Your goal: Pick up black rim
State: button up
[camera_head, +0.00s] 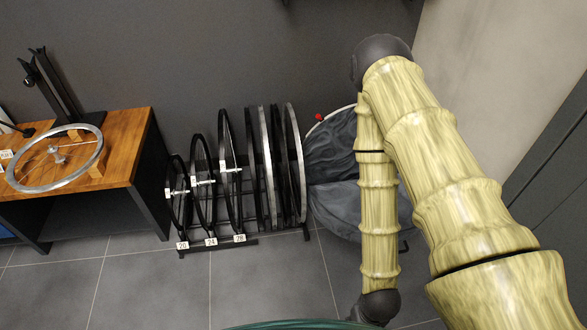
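Several black rims stand upright in a floor rack (217,248) against the dark wall. Three of them, a small one (171,178), a middle one (193,165) and a large one (221,135), carry small white tags. More rims stand close together to their right, some dark and some with silver faces (295,150). My bamboo-patterned arm crosses the right side and bends down to a dark joint at the bottom. My gripper is not in view, and nothing held by it can be seen.
A wooden-topped table (125,140) at left bears a silver wheel (45,187) and a black stand (60,85). A dark round bag-like container (330,150) sits right of the rack, partly behind my arm. Grey tiled floor (265,285) is clear in front of the rack.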

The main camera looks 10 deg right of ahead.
aim_at(248, 133)
jog(key=u, duration=0.5)
jog(key=k, duration=0.6)
jog(key=u, duration=0.95)
jog(key=i, duration=1.45)
jog(key=z, duration=0.6)
